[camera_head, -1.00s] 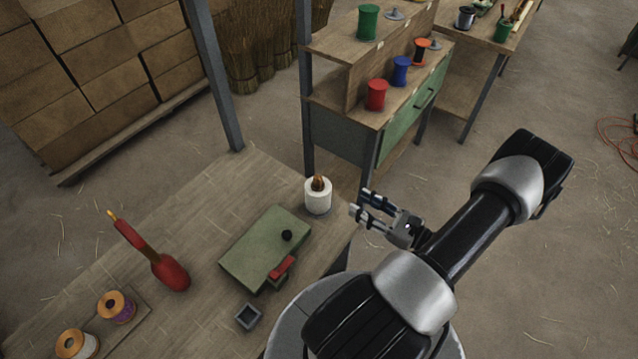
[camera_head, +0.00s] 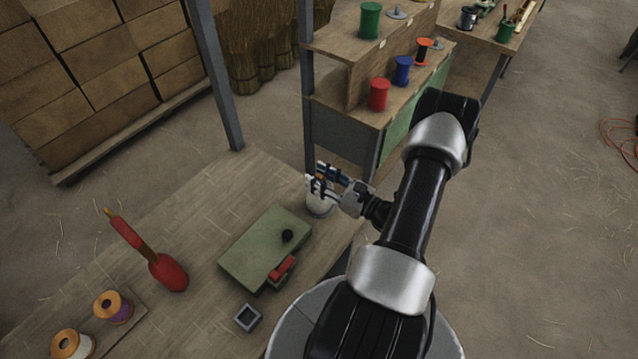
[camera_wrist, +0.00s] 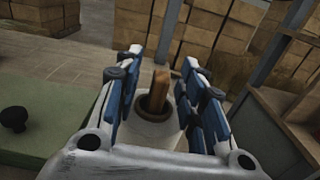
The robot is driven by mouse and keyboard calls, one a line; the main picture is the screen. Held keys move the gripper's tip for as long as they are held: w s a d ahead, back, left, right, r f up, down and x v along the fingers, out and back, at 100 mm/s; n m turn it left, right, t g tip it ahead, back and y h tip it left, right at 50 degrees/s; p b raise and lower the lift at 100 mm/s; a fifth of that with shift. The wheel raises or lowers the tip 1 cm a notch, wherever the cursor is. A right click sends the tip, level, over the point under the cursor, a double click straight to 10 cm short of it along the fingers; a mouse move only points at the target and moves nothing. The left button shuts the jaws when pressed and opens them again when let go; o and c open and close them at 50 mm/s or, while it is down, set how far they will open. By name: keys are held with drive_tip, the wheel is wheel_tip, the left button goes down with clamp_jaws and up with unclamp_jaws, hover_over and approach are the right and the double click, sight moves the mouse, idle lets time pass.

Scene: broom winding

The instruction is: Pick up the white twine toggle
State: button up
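The toggle (camera_wrist: 159,90) is a brown wooden peg standing upright in the top of a white cylinder (camera_head: 319,208), which sits at the table's far right corner. In the wrist view the white cylinder's round top (camera_wrist: 152,125) shows below the peg. My gripper (camera_head: 316,177) is over the cylinder, and most of the peg is hidden behind its fingers in the head view. In the wrist view my gripper (camera_wrist: 161,68) is open, with one blue-padded finger on each side of the peg and a gap on both sides.
A green box (camera_head: 262,248) with a black knob and red handle lies left of the cylinder. A small grey square cup (camera_head: 247,317) and a red-handled tool (camera_head: 168,272) are on the table (camera_head: 200,220). A shelf with red (camera_head: 378,94) and blue spools stands behind.

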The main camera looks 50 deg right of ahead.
drive_tip(key=shift+w, duration=0.2)
drive_tip(key=shift+c, duration=0.4)
clamp_jaws()
drive_tip(key=shift+r, duration=0.15)
